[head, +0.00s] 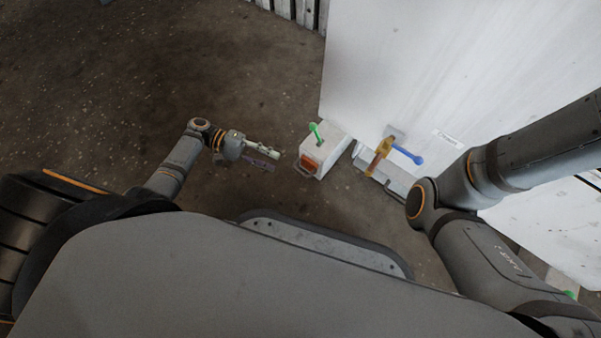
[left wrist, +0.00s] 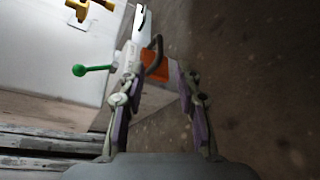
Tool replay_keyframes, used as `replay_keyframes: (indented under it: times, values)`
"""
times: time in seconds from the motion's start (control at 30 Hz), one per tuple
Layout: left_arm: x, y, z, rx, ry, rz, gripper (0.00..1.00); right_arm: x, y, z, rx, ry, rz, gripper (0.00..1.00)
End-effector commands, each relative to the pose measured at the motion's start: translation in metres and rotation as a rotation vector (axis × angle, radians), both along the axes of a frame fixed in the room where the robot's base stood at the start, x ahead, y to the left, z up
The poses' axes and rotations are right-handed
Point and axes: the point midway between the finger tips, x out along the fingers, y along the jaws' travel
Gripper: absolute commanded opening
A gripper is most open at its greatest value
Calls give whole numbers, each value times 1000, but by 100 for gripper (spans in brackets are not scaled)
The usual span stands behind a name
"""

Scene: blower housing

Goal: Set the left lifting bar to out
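A small white housing (head: 327,150) stands on the floor, with an orange panel (head: 311,164) on its near face and a green ball-ended lever (head: 316,131) on top. A dark looped bar (head: 302,170) by the orange panel looks like the left lifting bar. In the left wrist view this bar (left wrist: 157,46) curves out beside the orange panel (left wrist: 155,68). I cannot tell its exact setting. My left gripper (head: 270,154) is left of the housing, apart from it. Its fingers (left wrist: 157,82) are spread with nothing between them, pointing toward the bar. My right gripper is out of view.
A large white panel (head: 420,60) rises behind and right of the housing. A yellow fitting with a blue lever (head: 406,154) projects from its lower part. Another green knob (head: 569,294) shows at lower right. The concrete floor (head: 100,90) on the left is clear.

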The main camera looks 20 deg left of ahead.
Motion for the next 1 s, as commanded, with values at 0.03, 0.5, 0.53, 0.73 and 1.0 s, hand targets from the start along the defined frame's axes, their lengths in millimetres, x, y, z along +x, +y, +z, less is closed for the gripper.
replay_keyframes:
  times: [0.03, 0.5, 0.53, 0.73, 1.0]
  values:
    - [0, -1, 0, 0, 0, 0, 34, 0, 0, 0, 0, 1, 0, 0]
    - [-2, -80, -21, -2, -3, 3, 34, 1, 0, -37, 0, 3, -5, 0]
    - [-2, -85, -22, -1, -3, 2, 34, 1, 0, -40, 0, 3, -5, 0]
    - [-2, -101, -23, 2, -2, 3, 34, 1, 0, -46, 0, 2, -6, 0]
    - [-2, -102, -21, 3, -1, 4, 31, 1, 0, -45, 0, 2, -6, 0]
